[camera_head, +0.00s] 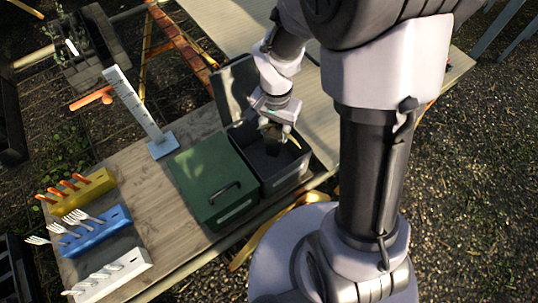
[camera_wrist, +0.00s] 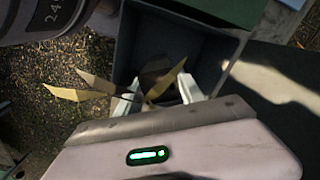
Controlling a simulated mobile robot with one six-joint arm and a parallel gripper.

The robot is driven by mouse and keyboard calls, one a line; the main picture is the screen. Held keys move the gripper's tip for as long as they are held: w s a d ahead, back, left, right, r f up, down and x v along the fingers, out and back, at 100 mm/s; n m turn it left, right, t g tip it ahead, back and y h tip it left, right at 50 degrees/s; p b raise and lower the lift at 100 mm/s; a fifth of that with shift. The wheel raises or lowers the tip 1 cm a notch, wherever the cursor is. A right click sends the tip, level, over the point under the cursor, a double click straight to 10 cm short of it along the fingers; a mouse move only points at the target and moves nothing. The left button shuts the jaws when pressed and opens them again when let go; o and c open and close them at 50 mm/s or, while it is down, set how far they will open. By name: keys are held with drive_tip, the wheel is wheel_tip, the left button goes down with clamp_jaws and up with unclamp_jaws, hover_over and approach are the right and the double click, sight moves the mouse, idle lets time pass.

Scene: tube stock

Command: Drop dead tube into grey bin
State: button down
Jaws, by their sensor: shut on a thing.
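The dead tube (camera_head: 272,139) is a dark pot with dry, yellow-tan leaves. My gripper (camera_head: 275,124) is shut on it and holds it over the mouth of the open grey bin (camera_head: 287,178). In the wrist view the dry leaves (camera_wrist: 96,82) spread to the left of the fingers, and my gripper (camera_wrist: 158,95) partly hides the tube. The dark inside wall of the grey bin (camera_wrist: 185,38) shows beyond it. I cannot tell how far the tube reaches below the rim.
A green bin (camera_head: 205,172) with a closed lid stands left of the grey bin. A height gauge (camera_head: 134,103) stands behind it. Yellow (camera_head: 80,193), blue (camera_head: 92,233) and white (camera_head: 108,275) racks holding utensils line the wooden table's left end.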

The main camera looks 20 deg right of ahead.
drive_tip(key=c, duration=0.7)
unclamp_jaws()
drive_tip(key=shift+o, duration=0.2)
wheel_tip(320, 180, up, 18)
drive_tip(key=p, duration=0.6)
drive_tip(key=shift+f, duration=0.25)
drive_tip(key=s+a+n+t+y+b, duration=0.1)
drive_tip(key=s+a+n+t+b, duration=0.1)
drive_tip(key=s, duration=0.4)
drive_tip(key=s+a+r+n+t+y+b, duration=0.1)
drive_tip(key=s+n+t+b, duration=0.1)
drive_tip(key=s+b, duration=0.4)
drive_tip(key=shift+s+a+r+t, duration=0.3)
drive_tip(key=shift+s+a+t, duration=0.1)
drive_tip(key=shift+t, duration=0.5)
